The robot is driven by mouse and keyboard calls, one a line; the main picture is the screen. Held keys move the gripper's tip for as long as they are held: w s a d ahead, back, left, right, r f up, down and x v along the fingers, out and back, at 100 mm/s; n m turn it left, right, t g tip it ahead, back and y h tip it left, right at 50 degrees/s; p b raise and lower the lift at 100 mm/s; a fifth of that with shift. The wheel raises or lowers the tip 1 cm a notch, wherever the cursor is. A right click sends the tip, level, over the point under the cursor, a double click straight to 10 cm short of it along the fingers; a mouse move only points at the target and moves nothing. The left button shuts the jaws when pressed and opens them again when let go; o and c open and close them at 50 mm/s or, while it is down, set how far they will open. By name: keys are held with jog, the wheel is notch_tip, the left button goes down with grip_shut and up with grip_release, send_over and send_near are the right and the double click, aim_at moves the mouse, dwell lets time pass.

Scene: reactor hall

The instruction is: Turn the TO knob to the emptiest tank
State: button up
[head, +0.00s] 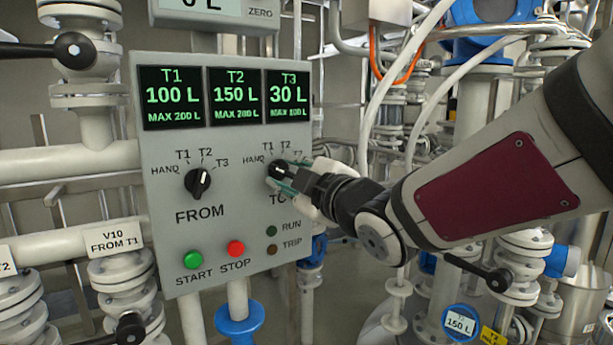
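The grey control panel (222,240) faces me, with three green-lettered displays. The T1 display (173,97) reads 100 L, the T2 display (235,96) 150 L and the T3 display (288,96) 30 L. The black TO knob (277,168) is on the right, with HAND, T1, T2 and T3 marks around it. My gripper (283,178) reaches in from the right, its fingertips at the knob. The fingers partly cover the knob, its pointer and the TO label. I cannot tell whether they grip it.
Below are a green START button (193,260), a red STOP button (236,248), and unlit RUN and TRIP lamps. Pipes and valves crowd both sides; a white hose (378,110) runs behind my arm.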

jog(key=shift+w+a, duration=0.25)
jog(key=shift+w, duration=0.05)
jog(key=shift+c, duration=0.6)
grip_shut()
